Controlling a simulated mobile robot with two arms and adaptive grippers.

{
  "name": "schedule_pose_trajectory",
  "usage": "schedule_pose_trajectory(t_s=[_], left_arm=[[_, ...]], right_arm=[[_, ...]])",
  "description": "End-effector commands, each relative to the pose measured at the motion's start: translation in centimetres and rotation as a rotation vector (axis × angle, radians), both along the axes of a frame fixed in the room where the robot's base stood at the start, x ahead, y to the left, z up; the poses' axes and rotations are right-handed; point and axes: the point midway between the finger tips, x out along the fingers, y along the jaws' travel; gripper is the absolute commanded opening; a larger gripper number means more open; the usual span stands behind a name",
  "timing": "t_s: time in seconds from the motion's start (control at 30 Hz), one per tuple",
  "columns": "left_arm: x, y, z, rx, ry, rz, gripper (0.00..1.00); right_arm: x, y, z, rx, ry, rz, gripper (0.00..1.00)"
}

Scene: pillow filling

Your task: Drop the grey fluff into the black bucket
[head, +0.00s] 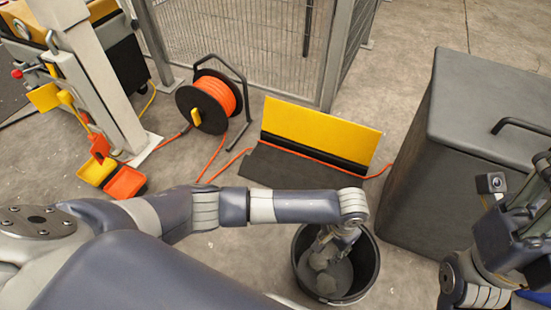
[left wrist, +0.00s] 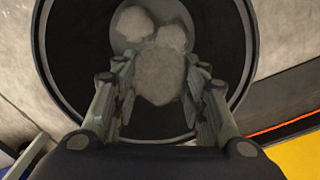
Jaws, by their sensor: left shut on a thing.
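The black bucket (head: 370,274) stands on the floor at the bottom centre of the head view; its dark wall (left wrist: 60,60) fills much of the left wrist view. My left gripper (head: 335,240) points down into the bucket's mouth. In the left wrist view my left gripper (left wrist: 160,85) is shut on a clump of grey fluff (left wrist: 160,75). Two more pale fluff clumps (left wrist: 132,23) lie beyond it inside the bucket. In the head view, fluff (head: 325,283) shows in the bucket.
A dark grey bin (head: 440,170) stands right of the bucket. A yellow and black cable ramp (head: 320,130) lies behind it with an orange cable. A cable reel (head: 212,100) and a wire fence (head: 240,40) are farther back.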

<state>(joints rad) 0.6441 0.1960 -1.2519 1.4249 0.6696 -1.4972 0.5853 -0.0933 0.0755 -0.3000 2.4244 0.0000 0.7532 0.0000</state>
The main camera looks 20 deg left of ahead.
Motion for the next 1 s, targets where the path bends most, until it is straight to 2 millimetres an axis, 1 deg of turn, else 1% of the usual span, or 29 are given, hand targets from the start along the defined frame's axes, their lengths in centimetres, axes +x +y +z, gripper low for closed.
schedule_pose_trajectory(t_s=[0.07,0.1,0.17,0.2,0.5,0.63,0.77,1.0], left_arm=[[0.0,0.0,0.0,0.0,0.0,0.0,0.3],[0.0,0.0,0.0,0.0,0.0,0.0,0.46],[0.0,0.0,0.0,0.0,0.0,0.0,0.6],[0.0,0.0,0.0,0.0,0.0,0.0,0.63],[0.0,0.0,0.0,0.0,0.0,0.0,0.63],[0.0,-0.1,0.8,-0.002,-0.001,-0.001,0.63],[0.1,-0.1,3.0,-0.004,-0.002,-0.001,0.63],[0.1,-0.1,8.2,-0.004,-0.002,0.0,0.63]], right_arm=[[0.0,0.0,0.0,0.0,0.0,0.0,0.4],[0.0,0.0,0.0,0.0,0.0,0.0,0.4],[0.0,0.0,0.0,0.0,0.0,0.0,0.4],[0.0,0.0,0.0,0.0,0.0,0.0,0.4],[0.0,0.0,0.0,0.0,0.001,0.0,0.4],[0.0,0.0,0.0,0.0,0.001,0.0,0.4],[0.0,0.0,0.0,0.0,0.001,0.0,0.4],[0.0,0.0,0.0,0.0,0.001,0.0,0.4]])
